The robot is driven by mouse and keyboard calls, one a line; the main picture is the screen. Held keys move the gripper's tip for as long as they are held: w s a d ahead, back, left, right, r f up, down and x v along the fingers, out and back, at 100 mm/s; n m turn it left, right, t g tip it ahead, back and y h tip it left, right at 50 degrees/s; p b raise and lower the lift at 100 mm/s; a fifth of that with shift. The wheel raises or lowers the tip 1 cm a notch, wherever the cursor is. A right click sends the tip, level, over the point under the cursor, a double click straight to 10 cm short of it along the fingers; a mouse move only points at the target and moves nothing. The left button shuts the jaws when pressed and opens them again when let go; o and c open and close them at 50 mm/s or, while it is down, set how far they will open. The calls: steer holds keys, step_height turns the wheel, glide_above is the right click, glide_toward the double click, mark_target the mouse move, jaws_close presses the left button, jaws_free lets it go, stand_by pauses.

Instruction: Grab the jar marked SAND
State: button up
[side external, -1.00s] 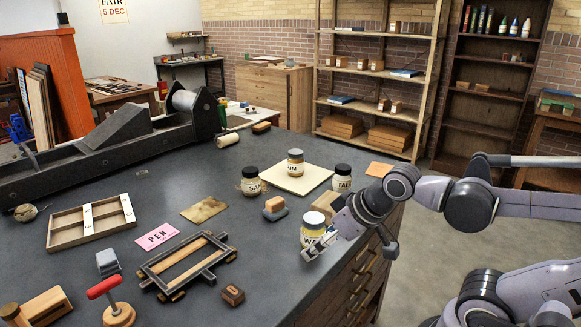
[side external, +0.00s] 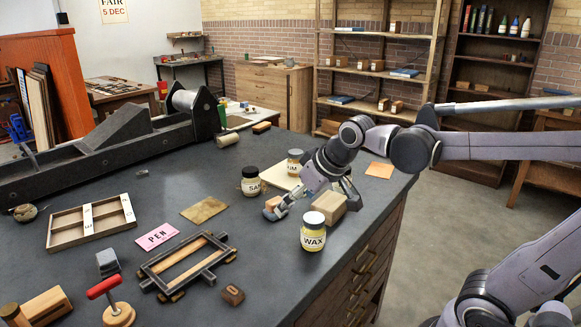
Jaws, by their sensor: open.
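The jar whose label shows "SA" (side external: 251,183), dark-lidded with a pale label, stands upright on the dark bench; the rest of its lettering is turned out of sight. My gripper (side external: 311,203) is open and empty, to the right of this jar and apart from it. One finger shows near the small block left of the gripper, the other by the wooden block. A jar with "UM" on its label (side external: 295,164) stands behind my gripper on a pale board. The WAX jar (side external: 313,236) stands in front of it, at the right.
A wooden block (side external: 330,207) and a small block on a grey base (side external: 271,207) lie near my gripper. A brown cloth (side external: 205,210), pink PEN card (side external: 157,236) and dark wooden frame (side external: 187,264) lie left. An orange sheet (side external: 379,170) lies right.

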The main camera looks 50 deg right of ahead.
steer(key=w+d+r+m, duration=0.1)
steer(key=w+d, duration=0.4)
steer(key=w, duration=0.8)
steer(key=g, duration=0.1)
glide_toward(251, 184)
steer(key=w+f, duration=0.1)
steer(key=shift+m+h, duration=0.3)
steer(key=shift+h, duration=0.1)
steer(key=shift+w+d+r+x, duration=0.1)
steer(key=shift+d+x, duration=0.1)
steer(key=shift+x, duration=1.7)
steer(key=shift+w+d+r+x, duration=0.1)
steer(key=shift+d+x, duration=0.15)
steer(key=shift+x, duration=1.65)
steer(key=shift+w+d+r+x, duration=0.1)
steer(key=shift+d+x, duration=0.1)
steer(key=shift+x, duration=1.7)
steer(key=c, duration=1.4)
